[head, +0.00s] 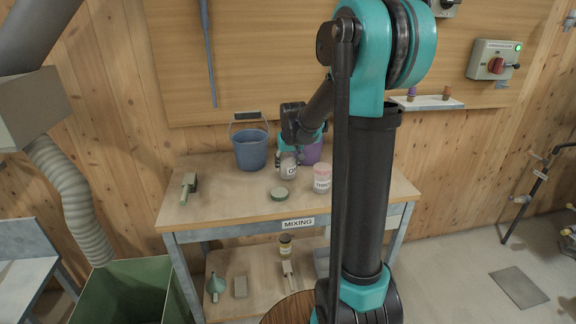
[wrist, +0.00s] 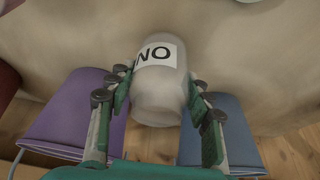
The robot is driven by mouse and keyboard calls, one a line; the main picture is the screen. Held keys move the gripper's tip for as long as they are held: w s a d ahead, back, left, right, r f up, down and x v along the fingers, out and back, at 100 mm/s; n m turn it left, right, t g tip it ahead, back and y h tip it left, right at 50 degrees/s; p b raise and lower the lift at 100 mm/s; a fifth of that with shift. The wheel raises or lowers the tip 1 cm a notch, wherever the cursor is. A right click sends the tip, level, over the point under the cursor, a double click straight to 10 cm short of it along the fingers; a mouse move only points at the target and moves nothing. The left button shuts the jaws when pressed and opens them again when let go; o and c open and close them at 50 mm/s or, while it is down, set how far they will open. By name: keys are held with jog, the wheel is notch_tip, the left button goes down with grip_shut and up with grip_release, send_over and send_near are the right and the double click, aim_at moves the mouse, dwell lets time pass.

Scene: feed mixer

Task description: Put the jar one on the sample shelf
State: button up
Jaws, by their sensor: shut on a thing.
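A pale jar (head: 289,168) with a white label stands upright at the back middle of the mixing bench. In the wrist view the jar (wrist: 158,108) shows upside-down letters reading "ON"; the rest of the label is out of sight. My gripper (head: 290,155) is shut on this jar, with a green-padded finger on each side in the wrist view (wrist: 160,90). I cannot tell whether its base touches the bench. A small white shelf (head: 427,103) on the wall at the right, seemingly the sample shelf, carries two small stoppered things.
On the bench (head: 235,205) are a blue bucket (head: 251,150), a purple container (head: 312,152) behind the jar, another labelled jar (head: 322,178), a green lid (head: 279,194) and a brush (head: 188,188). A red-knobbed switch box (head: 494,60) hangs right of the wall shelf.

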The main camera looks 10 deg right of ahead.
jog(key=shift+f, duration=0.2)
jog(key=o, duration=0.7)
jog(key=shift+f, duration=0.1)
jog(key=o, duration=0.4)
